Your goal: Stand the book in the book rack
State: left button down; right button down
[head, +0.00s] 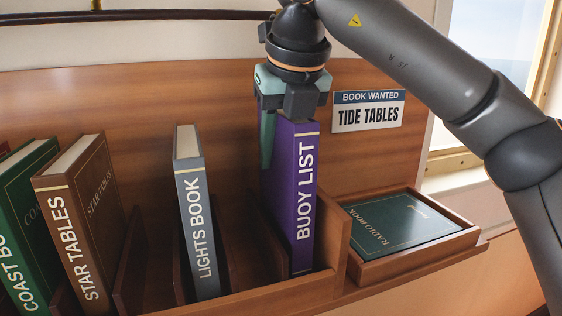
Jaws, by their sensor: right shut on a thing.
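A purple book labelled BUOY LIST (304,200) stands upright in the right-end slot of the wooden book rack (285,296). Its lower end is down between the dividers, behind the front rail; whether it rests on the slot floor is hidden. My right gripper (285,112) comes from above and is shut on the top of this book, a teal finger along its left side. A sign (368,111) on the back board reads BOOK WANTED, TIDE TABLES. No book with that title shows. My left gripper is out of view.
A grey LIGHTS BOOK (199,220), a brown STAR TABLES (80,230) and a green COAST book (25,230) stand in the rack leftward. Gaps show either side of LIGHTS BOOK. A green RADIO BOOK (400,228) lies flat in a tray (425,248) at right.

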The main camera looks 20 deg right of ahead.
notch_tip(320, 180, down, 2)
jog(key=shift+d, duration=0.1)
jog(key=shift+f, duration=0.1)
jog(key=c, duration=0.8)
grip_release()
jog(key=shift+f, duration=0.1)
jog(key=shift+r, duration=0.25)
jog(key=p+v, duration=0.1)
jog(key=v, duration=1.1)
